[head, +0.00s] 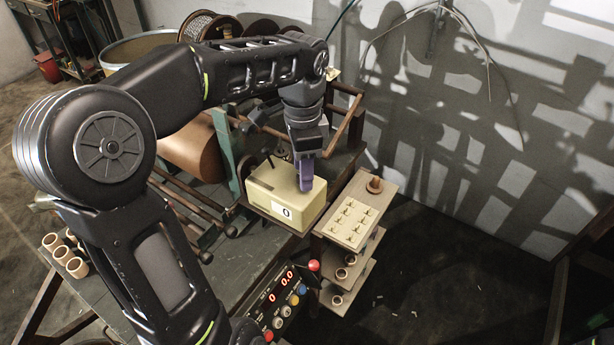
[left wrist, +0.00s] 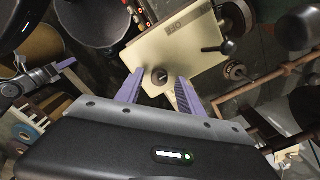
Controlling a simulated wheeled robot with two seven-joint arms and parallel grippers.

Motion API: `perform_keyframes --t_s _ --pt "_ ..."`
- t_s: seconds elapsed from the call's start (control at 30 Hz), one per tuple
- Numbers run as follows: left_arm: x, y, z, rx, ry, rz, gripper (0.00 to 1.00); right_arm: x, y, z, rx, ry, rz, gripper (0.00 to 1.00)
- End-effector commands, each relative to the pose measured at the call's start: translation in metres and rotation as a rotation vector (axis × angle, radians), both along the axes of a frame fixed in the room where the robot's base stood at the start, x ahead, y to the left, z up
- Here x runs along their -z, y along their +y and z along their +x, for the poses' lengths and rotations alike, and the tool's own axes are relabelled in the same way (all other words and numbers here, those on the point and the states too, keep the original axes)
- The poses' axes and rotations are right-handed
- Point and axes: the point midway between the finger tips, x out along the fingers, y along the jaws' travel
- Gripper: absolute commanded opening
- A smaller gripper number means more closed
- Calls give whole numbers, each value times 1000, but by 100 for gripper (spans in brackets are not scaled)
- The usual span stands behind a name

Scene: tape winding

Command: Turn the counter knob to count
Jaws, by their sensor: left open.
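The counter is a pale yellow box (head: 272,196) with a white display reading 0 on its front, standing on the machine. Its round dark knob (left wrist: 159,77) shows in the left wrist view, on the face of the box. My left gripper (head: 306,188) is at the right end of the box in the head view. In the left wrist view its purple fingers (left wrist: 158,90) are apart, one on each side of the knob, and I see a gap to each finger. The knob is hidden behind the gripper in the head view.
A wooden shelf stand (head: 378,194) with a panel of small hooks is right of the counter. A control box (head: 279,304) with red digits and coloured buttons is in front. A brown roller (head: 193,150) lies left. Small wooden rings (head: 77,267) sit at far left.

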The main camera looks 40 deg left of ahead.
Motion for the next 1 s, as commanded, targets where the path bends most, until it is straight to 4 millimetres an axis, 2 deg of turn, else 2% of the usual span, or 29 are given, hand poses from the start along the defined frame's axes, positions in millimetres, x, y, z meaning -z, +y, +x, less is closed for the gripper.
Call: perform_keyframes --t_s 0.07,0.33,0.87,1.0 --pt "5 1 0 0 -1 1 45 4 1 0 -1 -1 1 0" --pt "5 1 -1 0 -1 1 45 3 1 0 -1 -2 2 0" --pt "4 1 -1 0 0 0 2 3 1 0 -1 -1 2 0" --pt "5 1 -1 0 0 0 0 3 1 0 -1 -1 2 0"
